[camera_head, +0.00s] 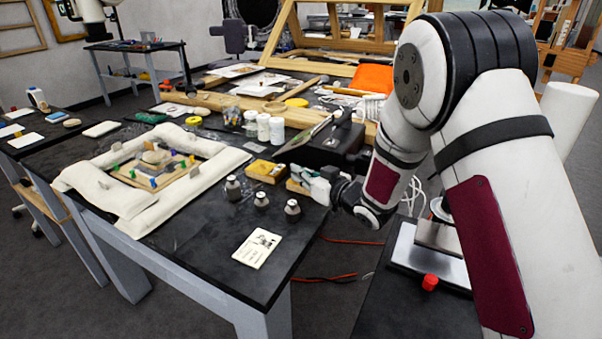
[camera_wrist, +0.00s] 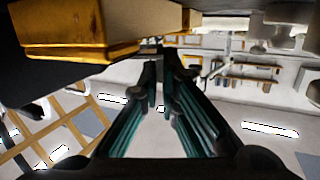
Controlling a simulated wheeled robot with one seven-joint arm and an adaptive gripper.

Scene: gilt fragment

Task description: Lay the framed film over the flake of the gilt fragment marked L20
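The gilt fragment (camera_head: 152,170) sits at the left of the table inside a ring of white padded cushions, with small coloured pieces around it. The L20 mark is not legible. My gripper (camera_head: 308,179) is low at the table's right edge, beside a small brown wooden block (camera_head: 296,187) and a yellow box (camera_head: 265,171). In the wrist view the teal fingers (camera_wrist: 160,62) converge to a narrow gap, with a wooden piece (camera_wrist: 150,20) just past the tips. Whether they grip it is unclear. I cannot pick out the framed film for certain.
White cushions (camera_head: 105,195) surround the fragment. Three dark weights (camera_head: 262,199) stand in front of my gripper, and a printed card (camera_head: 257,248) lies near the front corner. White jars (camera_head: 270,128) and a black box (camera_head: 328,146) stand behind. The front of the table is mostly clear.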

